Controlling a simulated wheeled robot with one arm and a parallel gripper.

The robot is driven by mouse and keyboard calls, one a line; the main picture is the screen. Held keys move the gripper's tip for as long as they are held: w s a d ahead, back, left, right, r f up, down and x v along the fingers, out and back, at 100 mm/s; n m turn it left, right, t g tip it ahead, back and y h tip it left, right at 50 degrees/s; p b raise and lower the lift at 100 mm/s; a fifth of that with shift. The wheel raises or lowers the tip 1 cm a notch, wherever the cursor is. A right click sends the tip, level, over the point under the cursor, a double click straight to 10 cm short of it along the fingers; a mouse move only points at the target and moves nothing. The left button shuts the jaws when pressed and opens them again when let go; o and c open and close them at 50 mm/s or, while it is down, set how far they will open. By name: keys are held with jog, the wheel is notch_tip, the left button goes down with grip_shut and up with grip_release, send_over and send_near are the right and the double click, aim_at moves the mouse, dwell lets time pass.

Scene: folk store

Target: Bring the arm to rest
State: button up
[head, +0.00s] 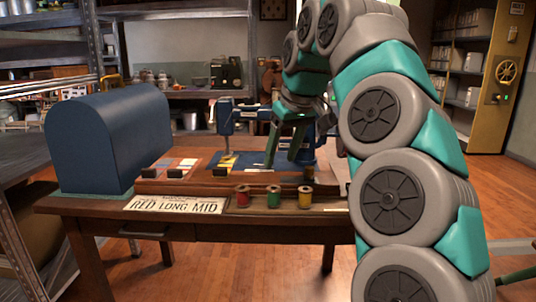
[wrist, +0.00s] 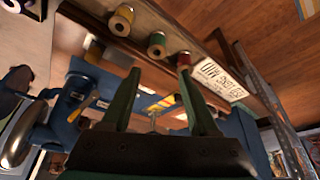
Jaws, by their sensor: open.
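My arm reaches up from the lower right of the head view, arches over, and hangs down above the wooden table (head: 80,206). My gripper (head: 283,155) points down over the back of the table, near the blue machine (head: 232,116). It also shows in the wrist view (wrist: 158,78), where its two green fingers stand apart. I see nothing held between them. Some things on the table show beyond the gap. How far the fingertips are from the tabletop I cannot tell.
A blue domed box (head: 108,138) stands at the table's left. Red, green and yellow spools (head: 273,197) line the front beside a sign (head: 175,205) reading "RED LONG MID". Metal shelving (head: 100,60) stands at left, a yellow cabinet (head: 505,75) at right. Wooden floor (head: 480,190) is open at right.

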jog(key=s+d+f+m+g, duration=0.2)
jog(key=s+d+f, duration=0.2)
jog(key=s+f, duration=0.5)
jog(key=s+d+f+m+g+h, duration=0.1)
jog(key=s+d+f, duration=0.3)
jog(key=s+f, duration=0.6)
jog(key=s+d+f+m+g+h+p, duration=0.1)
jog(key=s+f, duration=0.8)
jog(key=s, duration=0.9)
jog(key=d+m+g, duration=0.1)
jog(key=d+m, duration=0.1)
jog(key=d, duration=0.1)
jog(key=shift+s+f+g, duration=0.3)
jog(key=shift+s+f, duration=0.05)
jog(key=shift+f, duration=0.05)
jog(key=shift+c, duration=0.9)
jog(key=shift+s+m, duration=0.1)
jog(key=shift+m, duration=0.2)
